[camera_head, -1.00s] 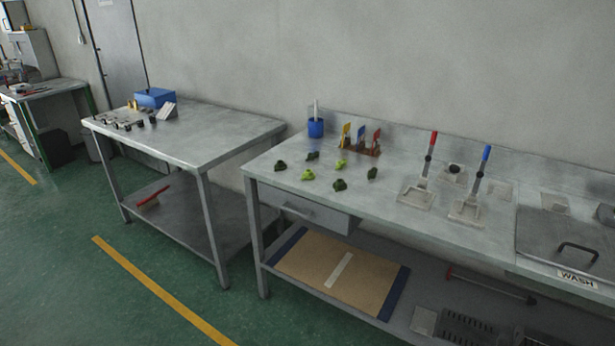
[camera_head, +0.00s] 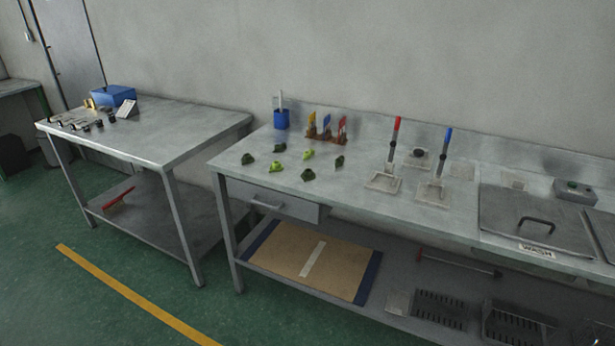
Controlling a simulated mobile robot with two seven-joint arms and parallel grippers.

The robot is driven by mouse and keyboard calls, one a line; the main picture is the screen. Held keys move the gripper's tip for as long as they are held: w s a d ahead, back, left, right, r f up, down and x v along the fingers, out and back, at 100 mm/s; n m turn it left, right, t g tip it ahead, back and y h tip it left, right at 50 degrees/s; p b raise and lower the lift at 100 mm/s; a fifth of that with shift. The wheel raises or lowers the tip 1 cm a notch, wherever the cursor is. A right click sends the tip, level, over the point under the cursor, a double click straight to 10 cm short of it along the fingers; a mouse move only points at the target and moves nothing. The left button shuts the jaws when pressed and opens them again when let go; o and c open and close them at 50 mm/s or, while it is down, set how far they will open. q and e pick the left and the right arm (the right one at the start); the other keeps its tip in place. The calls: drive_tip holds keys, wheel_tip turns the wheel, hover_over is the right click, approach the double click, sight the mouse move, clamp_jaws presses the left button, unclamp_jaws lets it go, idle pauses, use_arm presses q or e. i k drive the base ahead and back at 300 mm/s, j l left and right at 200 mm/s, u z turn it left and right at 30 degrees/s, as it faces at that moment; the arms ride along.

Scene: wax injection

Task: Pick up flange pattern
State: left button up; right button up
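Several small green wax patterns lie spread on the left part of the metal workbench (camera_head: 365,190). Two are bright green: a front one (camera_head: 276,167) and a back one (camera_head: 308,154). The others are dark green: one at the left (camera_head: 248,159), one at the back (camera_head: 280,147), one at the front (camera_head: 308,175) and one at the right (camera_head: 339,161). They are too small to tell which is the flange pattern. Neither of my grippers is in view.
Behind the patterns stand a blue cup (camera_head: 282,119) and a rack of coloured tools (camera_head: 327,130). Red-handled (camera_head: 394,140) and blue-handled (camera_head: 444,150) tools stand to the right, before a lidded wash tank (camera_head: 535,222). A second table (camera_head: 185,130) stands left. Green floor (camera_head: 90,305) is clear in front.

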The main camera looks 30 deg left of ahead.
sight(275, 167)
drive_tip(key=i+j, duration=0.2)
drive_tip(key=j, duration=0.15)
drive_tip(key=i+j, duration=0.4)
drive_tip(key=j, duration=0.25)
